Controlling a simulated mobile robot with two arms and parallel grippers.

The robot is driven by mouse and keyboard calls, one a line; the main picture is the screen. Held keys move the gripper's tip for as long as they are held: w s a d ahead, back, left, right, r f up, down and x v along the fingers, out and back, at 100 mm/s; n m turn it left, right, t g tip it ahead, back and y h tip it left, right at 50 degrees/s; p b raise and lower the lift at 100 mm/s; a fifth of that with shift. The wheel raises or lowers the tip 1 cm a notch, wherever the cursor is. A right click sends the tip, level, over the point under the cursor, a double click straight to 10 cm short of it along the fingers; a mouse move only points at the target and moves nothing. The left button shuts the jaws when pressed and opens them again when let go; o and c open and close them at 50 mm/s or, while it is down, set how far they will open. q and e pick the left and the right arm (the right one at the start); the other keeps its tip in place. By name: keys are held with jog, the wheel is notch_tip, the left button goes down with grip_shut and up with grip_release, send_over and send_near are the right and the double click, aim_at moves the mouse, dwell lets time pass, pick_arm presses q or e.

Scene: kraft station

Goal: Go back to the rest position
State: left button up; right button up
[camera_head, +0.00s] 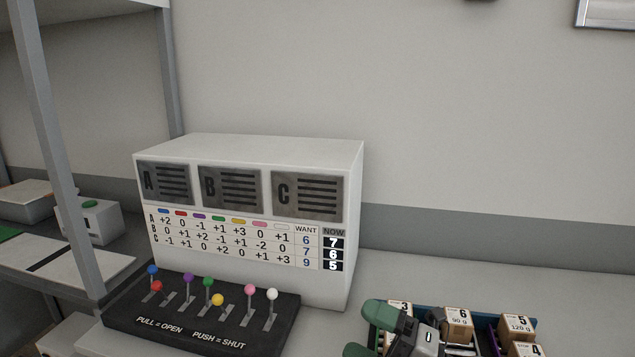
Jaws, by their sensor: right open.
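My right gripper (364,330) shows at the bottom, right of centre, with green finger pads. It is open and nothing shows between its fingers. It is in front of a dark blue tray (477,312) of small tan boxes and partly covers it. It is apart from the lever panel (145,328) to its left. My left gripper is not in view.
A white cabinet (350,215) with louvres A, B and C stands behind the levers. Its table reads WANT 6, 7, 9 and NOW 7, 6, 5. The red knob (156,286) and yellow knob (217,300) sit lower than the others. Shelving (62,150) stands left.

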jog(key=s+d+f+m+t+h, duration=0.25)
jog(key=d+f+m+h, duration=0.45)
jog(key=m+h, duration=0.45)
jog(key=s+d+f+m+t+h, duration=0.2)
jog(key=d+f+m+t+h, duration=0.35)
jog(key=m, duration=0.95)
jog(key=s+f+m+g+h, duration=0.1)
jog(key=s+f+g, duration=0.55)
jog(key=s, duration=0.35)
jog(key=s+f+m+g+h, duration=0.1)
jog(key=s+f+g, duration=0.4)
jog(key=s+g, duration=0.3)
notch_tip(320, 180, down, 25)
jog(key=s, duration=0.1)
jog(key=s+d+f, duration=0.1)
jog(key=s+f, duration=0.7)
jog(key=s+d+f, duration=0.2)
jog(key=s+f, duration=0.5)
jog(key=f, duration=0.2)
jog(key=shift+s+d+g, duration=0.25)
jog(key=shift+s+g, duration=0.1)
jog(key=shift+s, duration=0.05)
